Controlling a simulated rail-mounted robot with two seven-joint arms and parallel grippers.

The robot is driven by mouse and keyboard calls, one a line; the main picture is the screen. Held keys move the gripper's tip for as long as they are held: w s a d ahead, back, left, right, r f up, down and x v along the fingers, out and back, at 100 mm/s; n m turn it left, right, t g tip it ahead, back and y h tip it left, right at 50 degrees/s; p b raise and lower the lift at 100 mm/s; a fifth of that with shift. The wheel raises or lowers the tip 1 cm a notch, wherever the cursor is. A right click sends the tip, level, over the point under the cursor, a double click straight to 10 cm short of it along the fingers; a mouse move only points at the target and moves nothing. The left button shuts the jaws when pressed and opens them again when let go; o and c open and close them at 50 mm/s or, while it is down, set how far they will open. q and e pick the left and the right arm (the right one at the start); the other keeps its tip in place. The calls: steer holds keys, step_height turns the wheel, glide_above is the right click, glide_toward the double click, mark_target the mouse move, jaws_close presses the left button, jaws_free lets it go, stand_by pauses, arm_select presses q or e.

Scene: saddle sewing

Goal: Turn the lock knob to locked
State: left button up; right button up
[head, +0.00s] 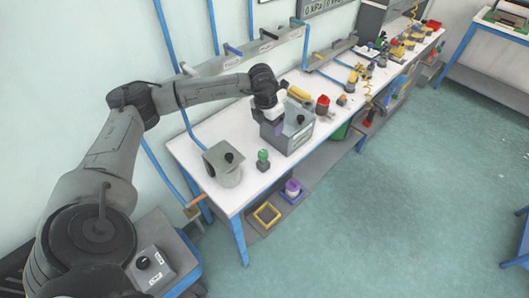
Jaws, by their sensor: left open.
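My left gripper (270,118) is over the left part of a grey box (292,138) on the white bench. It is open, pointing down; its fingertips are small and partly hidden, and I cannot tell if they touch anything. A black knob (300,118) shows on the box, right of the gripper. Another black knob (229,157) sits on a grey stand at the bench's near end. A third black knob (143,262) is on a grey box at the lower left. I cannot tell which is the lock knob or read any knob's setting. My right gripper is out of view.
A green-topped piece (263,157) stands between the stand and the grey box. A red item (322,104) and several yellow tools are farther along the white bench (200,185). Blue pipes and a rail run behind it. The green floor (400,200) at right is clear.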

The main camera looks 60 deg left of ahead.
mark_target(263, 152)
arm_select(q)
steer(key=shift+n+g, duration=0.6)
steer(key=shift+g, duration=0.2)
steer(key=f, duration=0.4)
steer(key=s+f, duration=0.1)
steer(key=f, duration=0.3)
steer(key=s+f, duration=0.1)
steer(key=f, duration=0.3)
steer(key=shift+a, duration=0.25)
steer(key=shift+f, duration=1)
steer(key=shift+c, duration=0.4)
steer(key=c, duration=0.9)
steer(key=shift+o, duration=0.2)
